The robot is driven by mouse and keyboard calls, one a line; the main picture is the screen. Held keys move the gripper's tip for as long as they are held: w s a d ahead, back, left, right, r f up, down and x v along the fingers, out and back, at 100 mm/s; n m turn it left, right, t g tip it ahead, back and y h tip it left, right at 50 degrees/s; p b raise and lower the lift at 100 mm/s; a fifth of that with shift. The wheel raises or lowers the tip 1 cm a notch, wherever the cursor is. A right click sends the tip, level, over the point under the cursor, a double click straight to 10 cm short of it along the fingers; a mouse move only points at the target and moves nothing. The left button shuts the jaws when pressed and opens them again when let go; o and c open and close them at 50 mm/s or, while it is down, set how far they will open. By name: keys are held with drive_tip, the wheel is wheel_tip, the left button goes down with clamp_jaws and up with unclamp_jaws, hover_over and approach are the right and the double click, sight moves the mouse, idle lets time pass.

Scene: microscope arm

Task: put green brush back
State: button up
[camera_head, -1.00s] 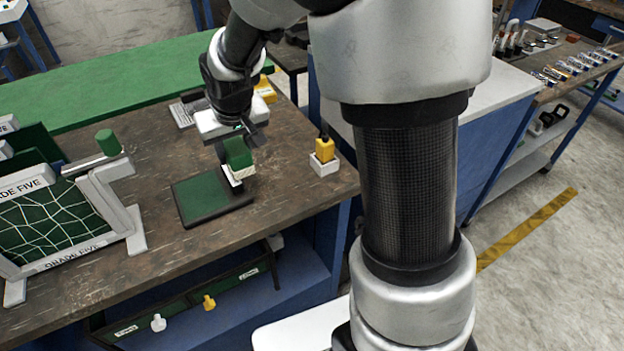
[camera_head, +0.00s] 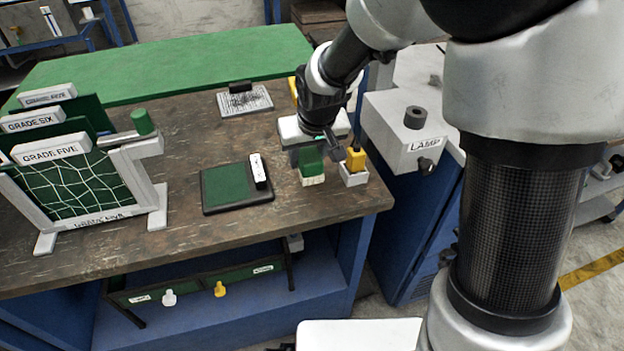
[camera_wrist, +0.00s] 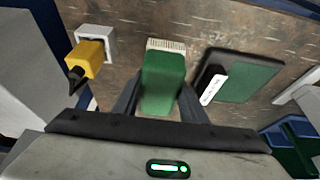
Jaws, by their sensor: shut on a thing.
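My gripper (camera_head: 315,152) is shut on the green brush (camera_head: 312,168), with its pale bristles pointing down. The brush is just right of the dark-framed green pad (camera_head: 235,187), over the brown bench. The wrist view also shows the brush (camera_wrist: 163,82) between my fingers, bristles at the far end. I cannot tell whether the bristles touch the bench. A black-and-white labelled block (camera_head: 259,171) sits at the pad's right edge; it also shows in the wrist view (camera_wrist: 213,86).
A yellow-topped item (camera_head: 356,155) stands in a white holder (camera_head: 353,176) close to the right of the brush. The lamp box (camera_head: 408,135) is further right. A netted rack with grade signs (camera_head: 75,185) stands left. The bench's front edge is near.

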drive_tip(key=shift+f+b, duration=0.4)
drive_tip(key=shift+f, duration=2.55)
drive_tip(key=shift+f, duration=0.2)
drive_tip(key=o, duration=0.9)
drive_tip(key=shift+o, duration=0.2)
